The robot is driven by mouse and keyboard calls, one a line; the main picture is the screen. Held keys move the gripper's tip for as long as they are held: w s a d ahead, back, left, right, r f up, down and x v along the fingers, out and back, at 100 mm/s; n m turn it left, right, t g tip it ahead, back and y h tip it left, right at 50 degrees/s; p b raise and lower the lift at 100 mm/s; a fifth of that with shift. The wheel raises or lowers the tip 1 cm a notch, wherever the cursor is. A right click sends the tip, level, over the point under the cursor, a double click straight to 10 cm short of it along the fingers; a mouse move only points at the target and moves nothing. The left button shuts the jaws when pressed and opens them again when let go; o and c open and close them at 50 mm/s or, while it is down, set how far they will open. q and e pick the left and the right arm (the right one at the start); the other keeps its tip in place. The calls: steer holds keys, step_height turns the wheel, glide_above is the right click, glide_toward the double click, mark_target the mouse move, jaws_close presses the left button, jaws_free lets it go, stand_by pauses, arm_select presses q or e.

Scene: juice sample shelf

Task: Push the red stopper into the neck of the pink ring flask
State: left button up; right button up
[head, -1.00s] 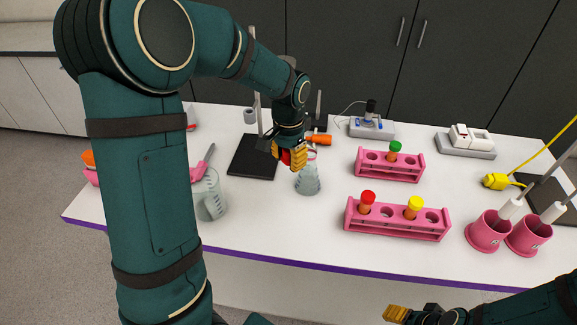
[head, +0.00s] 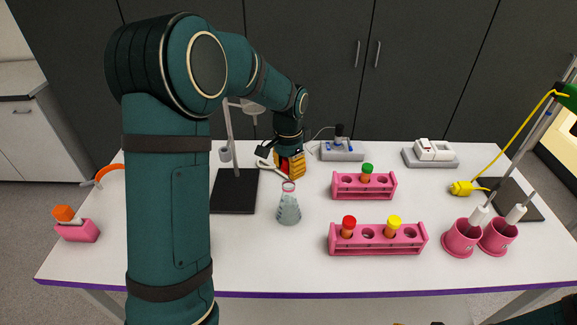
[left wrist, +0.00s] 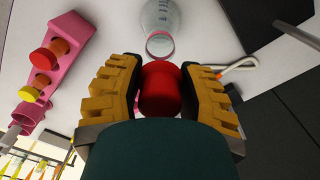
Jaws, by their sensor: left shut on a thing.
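My left gripper (head: 288,164) is shut on the red stopper (head: 282,166), which it partly hides in the head view. The left wrist view shows the stopper (left wrist: 160,88) between the two yellow fingers. The clear conical flask with a pink ring at its neck (head: 289,209) stands upright on the white table. In the head view the stopper appears above and slightly left of its mouth, with a gap. In the left wrist view the flask (left wrist: 160,18) lies just past the stopper, apart from it. My right gripper shows at most as a sliver at the bottom edge.
A black stand base (head: 235,191) is left of the flask. A pink rack (head: 378,240) with red- and yellow-capped tubes is at right, and another rack (head: 364,187) with a green-capped tube behind it. Pink cups (head: 461,239) stand farther right. Table directly before the flask is clear.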

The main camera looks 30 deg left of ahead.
mark_target(289, 182)
arm_select(q)
steer(key=shift+f+b, duration=1.2)
steer(key=shift+f, duration=0.45)
steer(key=shift+p, duration=0.3)
steer(key=shift+f+b, duration=0.75)
steer(key=shift+f, duration=0.5)
steer(key=o, duration=1.1)
